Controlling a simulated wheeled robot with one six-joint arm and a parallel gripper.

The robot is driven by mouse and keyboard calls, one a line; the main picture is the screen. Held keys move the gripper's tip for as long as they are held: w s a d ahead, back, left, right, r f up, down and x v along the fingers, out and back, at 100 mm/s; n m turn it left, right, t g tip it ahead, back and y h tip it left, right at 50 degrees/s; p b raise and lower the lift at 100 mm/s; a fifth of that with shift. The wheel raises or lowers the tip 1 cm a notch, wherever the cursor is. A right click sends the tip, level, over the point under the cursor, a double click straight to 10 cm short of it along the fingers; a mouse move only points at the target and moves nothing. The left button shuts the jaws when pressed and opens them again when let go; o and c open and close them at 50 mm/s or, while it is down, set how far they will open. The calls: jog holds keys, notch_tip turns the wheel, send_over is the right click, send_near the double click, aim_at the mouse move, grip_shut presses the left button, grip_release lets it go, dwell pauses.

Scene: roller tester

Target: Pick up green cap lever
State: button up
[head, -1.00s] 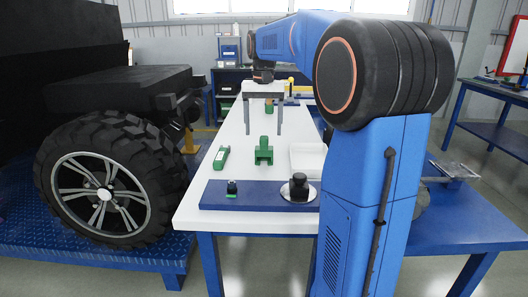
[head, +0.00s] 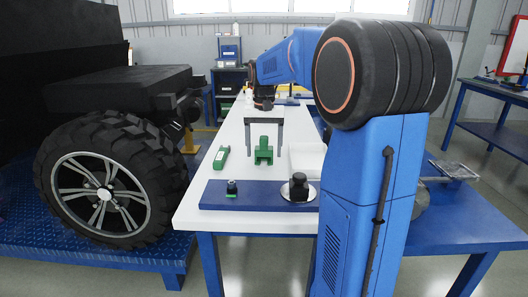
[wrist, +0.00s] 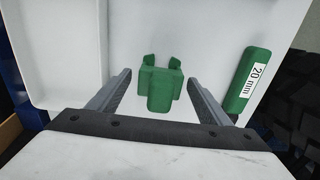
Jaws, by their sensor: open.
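The green cap lever (head: 263,156), a green block with two prongs, stands on the white tabletop in the head view. In the wrist view the lever (wrist: 160,88) shows between the two fingers, its prongs towards the top of the picture. My gripper (head: 264,151) is open, pointing down, with one finger on each side of the lever in the picture. In the wrist view both fingers of my gripper (wrist: 158,75) are apart from the lever, with a gap on either side. I cannot tell how high the fingertips are above the table.
A green block labelled 20 mm (head: 221,157) lies left of the lever; it shows at right in the wrist view (wrist: 242,85). A white tray (head: 305,160) is on the lever's other side.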

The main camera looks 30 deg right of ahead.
jog(key=c, duration=1.7)
jog(key=shift+r, duration=0.15)
notch_tip(320, 180, up, 10)
jog(key=shift+f, duration=0.1)
